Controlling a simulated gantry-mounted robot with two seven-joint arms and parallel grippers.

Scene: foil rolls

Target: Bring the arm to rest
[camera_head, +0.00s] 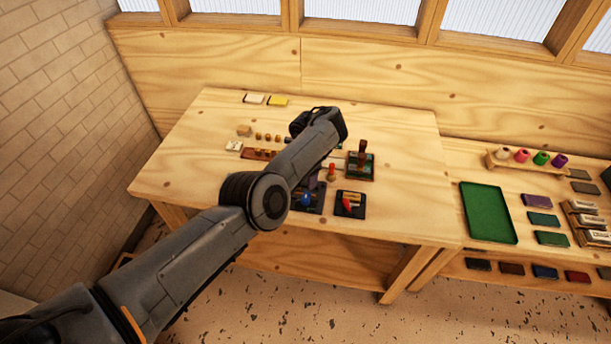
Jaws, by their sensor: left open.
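My left arm (265,200) reaches in from the lower left and stretches over the front of the main wooden bench (395,215). Its dark wrist (318,122) is bent above the middle of the bench. My left gripper is mostly hidden behind the forearm, so its fingers cannot be made out clearly. I see nothing held by it. Its height above the bench is hard to tell. My right gripper is not in view.
Under and beside the arm are a dark stand with a blue knob (306,200), a small black tray with red and yellow pieces (350,205) and a green-padded stand (360,165). Coloured rolls (522,156) and a green tray (488,213) lie right. The bench's left front is clear.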

